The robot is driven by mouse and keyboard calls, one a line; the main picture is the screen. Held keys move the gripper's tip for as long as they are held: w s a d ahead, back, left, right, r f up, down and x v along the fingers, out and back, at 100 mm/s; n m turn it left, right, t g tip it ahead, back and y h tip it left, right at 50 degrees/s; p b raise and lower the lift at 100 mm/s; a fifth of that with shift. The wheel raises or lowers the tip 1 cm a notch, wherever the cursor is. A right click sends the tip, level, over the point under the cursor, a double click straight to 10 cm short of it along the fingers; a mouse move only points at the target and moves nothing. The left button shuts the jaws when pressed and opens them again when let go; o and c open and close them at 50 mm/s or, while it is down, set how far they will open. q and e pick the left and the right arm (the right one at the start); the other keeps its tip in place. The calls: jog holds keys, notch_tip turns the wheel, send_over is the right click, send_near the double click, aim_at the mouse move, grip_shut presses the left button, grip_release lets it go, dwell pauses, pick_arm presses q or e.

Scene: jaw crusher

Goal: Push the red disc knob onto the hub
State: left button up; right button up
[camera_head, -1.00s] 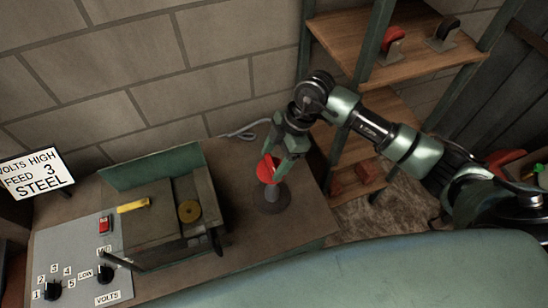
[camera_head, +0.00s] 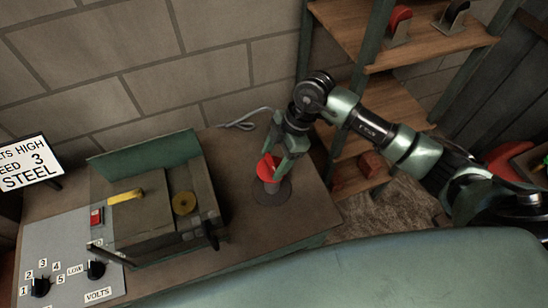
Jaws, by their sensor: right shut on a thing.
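The red disc knob (camera_head: 266,169) is in my right gripper (camera_head: 278,167), which is shut on it. The knob is over a short grey post on a dark round base (camera_head: 284,193) on the bench. Whether it touches the post is hidden by the knob and fingers. A brass-coloured round piece with a central hole (camera_head: 184,203) is on the crusher, left of the gripper. I cannot tell for sure which of these is the hub. My left gripper is not in view.
The crusher (camera_head: 152,224) has a raised green plate (camera_head: 145,153) behind it and a yellow piece (camera_head: 126,196) on top. A grey control panel (camera_head: 62,250) is at left. A cable (camera_head: 240,125) lies near the wall. Wooden shelves (camera_head: 405,50) stand at right.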

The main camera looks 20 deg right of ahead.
jog(key=shift+p, duration=0.75)
dwell(1.7)
jog(key=shift+f+b, duration=0.35)
jog(key=shift+f, duration=0.2)
dwell(0.3)
jog(key=o, duration=1.3)
jog(key=shift+o, duration=0.2)
jog(key=b+v, duration=0.2)
jog(key=v, duration=0.5)
jog(key=shift+d, duration=0.15)
jog(key=shift+r, duration=0.35)
